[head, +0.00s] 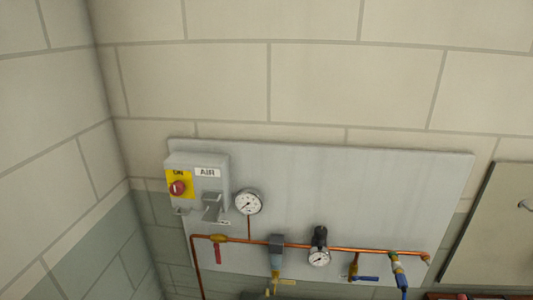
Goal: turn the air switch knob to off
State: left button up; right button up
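The air switch is a grey box (219,185) on the left of a grey wall panel, with a white "AIR" label. Its red round knob (178,188) sits on a yellow plate (174,177) on the box front. The word "ON" shows above the knob. The knob's exact turn is too small to tell. A grey bracket-like part (212,207) sticks out at the lower part of the box. Neither of my grippers shows in the head view.
The grey panel (390,190) carries a round gauge (248,202), a second gauge (319,257), copper piping (340,249) and several valves below the box. A side wall (50,130) stands close on the left. Another board (495,235) hangs at right. The space before the knob looks clear.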

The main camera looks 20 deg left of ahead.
aim_at(178, 188)
jog(key=u, duration=1.25)
